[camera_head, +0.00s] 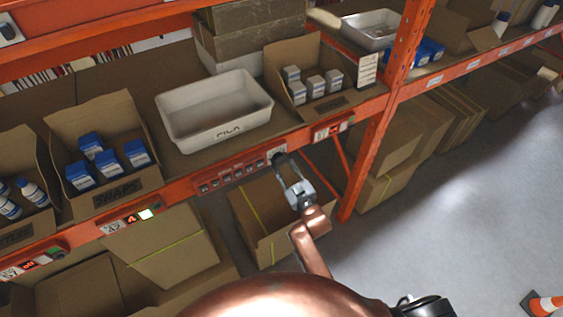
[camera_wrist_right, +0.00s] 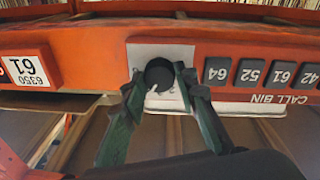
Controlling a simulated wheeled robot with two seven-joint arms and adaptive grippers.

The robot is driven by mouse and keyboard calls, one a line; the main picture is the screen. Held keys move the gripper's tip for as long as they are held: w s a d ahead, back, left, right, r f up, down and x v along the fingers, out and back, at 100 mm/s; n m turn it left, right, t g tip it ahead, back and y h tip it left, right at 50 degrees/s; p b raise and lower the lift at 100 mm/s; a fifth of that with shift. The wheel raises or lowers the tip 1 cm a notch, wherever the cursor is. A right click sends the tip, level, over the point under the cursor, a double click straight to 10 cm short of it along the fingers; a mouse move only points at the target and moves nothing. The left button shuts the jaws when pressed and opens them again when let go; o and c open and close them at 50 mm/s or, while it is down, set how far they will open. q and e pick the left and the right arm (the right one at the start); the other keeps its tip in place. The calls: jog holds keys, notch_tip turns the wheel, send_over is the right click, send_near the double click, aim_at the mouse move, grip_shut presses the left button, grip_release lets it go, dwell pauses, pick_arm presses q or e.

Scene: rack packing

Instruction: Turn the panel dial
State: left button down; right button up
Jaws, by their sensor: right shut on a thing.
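The panel dial is a round black knob (camera_wrist_right: 159,74) on a light plate (camera_wrist_right: 140,52) set in the orange shelf beam. In the right wrist view it sits between the fingertips of my right gripper (camera_wrist_right: 163,92), which is shut on it. In the head view the right gripper (camera_head: 285,163) reaches up to the beam at the right end of the button row, and its fingers mostly hide the dial. A small white mark shows near the dial's lower edge in the wrist view. My left gripper is not in view.
A row of dark numbered buttons (camera_wrist_right: 249,73) lies right beside the dial in the wrist view. A white bin (camera_head: 215,105) and open cartons of boxes (camera_head: 312,85) stand on the shelf above. An orange upright (camera_head: 372,140) rises to the right. The floor at right is mostly clear.

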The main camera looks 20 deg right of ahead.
dwell(0.4)
jog(key=o, duration=1.2)
jog(key=shift+c, duration=0.2)
jog(key=shift+s+d+f, duration=0.15)
jog(key=shift+s, duration=0.35)
jog(key=r+v, duration=0.1)
jog(key=v, duration=1)
jog(key=shift+f, duration=0.35)
